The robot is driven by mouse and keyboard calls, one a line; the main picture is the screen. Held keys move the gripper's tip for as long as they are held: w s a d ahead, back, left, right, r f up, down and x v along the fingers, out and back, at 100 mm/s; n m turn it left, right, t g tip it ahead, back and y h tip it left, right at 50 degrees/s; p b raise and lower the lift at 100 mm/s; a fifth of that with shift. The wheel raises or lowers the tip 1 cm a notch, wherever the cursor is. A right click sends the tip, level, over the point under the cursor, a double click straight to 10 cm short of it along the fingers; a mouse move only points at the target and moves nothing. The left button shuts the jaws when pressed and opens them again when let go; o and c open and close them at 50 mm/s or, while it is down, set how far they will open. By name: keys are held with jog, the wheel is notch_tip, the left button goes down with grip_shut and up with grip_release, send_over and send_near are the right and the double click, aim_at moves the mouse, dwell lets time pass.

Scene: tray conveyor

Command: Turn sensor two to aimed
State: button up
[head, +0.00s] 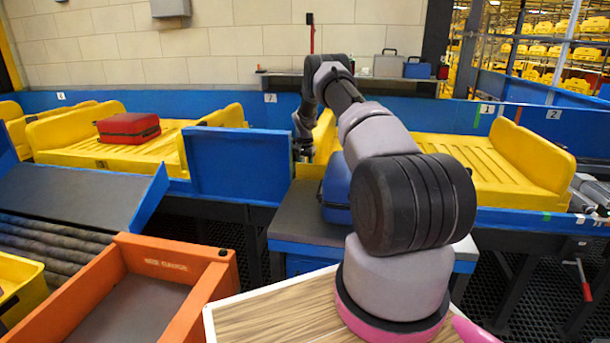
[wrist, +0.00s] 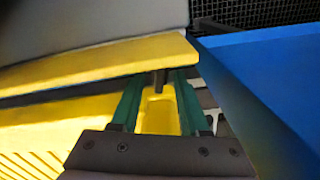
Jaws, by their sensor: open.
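I cannot make out sensor two for sure in either view. In the head view my gripper (head: 303,146) is small and partly hidden behind the blue side panel, near the conveyor's far rail. In the wrist view my gripper (wrist: 158,88) shows two green fingers standing apart. Yellow tray surface (wrist: 158,115) shows between and beyond them. A small dark post (wrist: 160,79) shows near the fingertips; I cannot tell if it is touched or what it belongs to.
A blue panel (head: 237,163) stands left of my gripper. A red case (head: 128,129) lies on a yellow tray (head: 62,131) at left. Another yellow tray (head: 535,156) is empty at right. A blue case (head: 336,188) sits below my arm. An orange bin (head: 190,254) is at front left.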

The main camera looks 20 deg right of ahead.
jog(key=shift+f, duration=0.2)
grip_shut()
jog(key=shift+s+n, duration=0.1)
jog(key=shift+n, duration=1.4)
grip_release()
jog(key=shift+r, duration=0.1)
